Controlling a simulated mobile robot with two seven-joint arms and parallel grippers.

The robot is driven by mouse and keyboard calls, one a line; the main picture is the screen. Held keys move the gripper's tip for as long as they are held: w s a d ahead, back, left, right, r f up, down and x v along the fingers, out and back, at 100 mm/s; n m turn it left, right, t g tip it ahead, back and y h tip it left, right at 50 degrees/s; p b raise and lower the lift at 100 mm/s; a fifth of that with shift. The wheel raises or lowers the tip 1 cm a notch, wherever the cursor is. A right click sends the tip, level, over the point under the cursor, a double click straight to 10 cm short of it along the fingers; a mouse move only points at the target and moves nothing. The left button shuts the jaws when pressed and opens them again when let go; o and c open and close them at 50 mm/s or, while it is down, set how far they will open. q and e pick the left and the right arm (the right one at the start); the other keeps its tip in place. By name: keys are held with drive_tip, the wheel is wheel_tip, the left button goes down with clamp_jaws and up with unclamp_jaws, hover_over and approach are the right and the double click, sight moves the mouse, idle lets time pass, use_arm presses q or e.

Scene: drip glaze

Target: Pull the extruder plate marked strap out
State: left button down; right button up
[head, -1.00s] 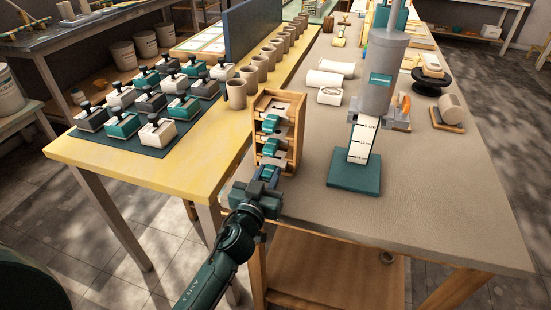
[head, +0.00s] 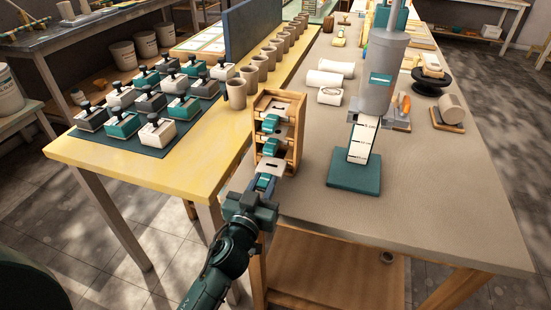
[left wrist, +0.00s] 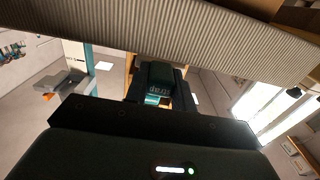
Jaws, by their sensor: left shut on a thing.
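A small wooden rack (head: 291,104) stands on the grey table, with flat plates in its slots. Two teal handles, the upper one (head: 270,123) and the middle one (head: 270,147), stick out of its front. My left gripper (head: 264,183) is shut on the teal handle of the lowest plate (head: 271,165). That pale plate now shows in front of the rack; whether its far end is still inside I cannot tell. My right gripper is not in view.
A grey extruder on a teal base (head: 354,172) stands right of the rack. A row of brown cups (head: 236,94) runs behind it on the left. The yellow table (head: 110,155) holds several stamp-like blocks. The grey table's front right is clear.

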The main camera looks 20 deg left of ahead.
use_arm(q)
drive_tip(key=shift+s, duration=1.2)
drive_tip(key=shift+s+a, duration=0.1)
drive_tip(key=shift+s, duration=1.4)
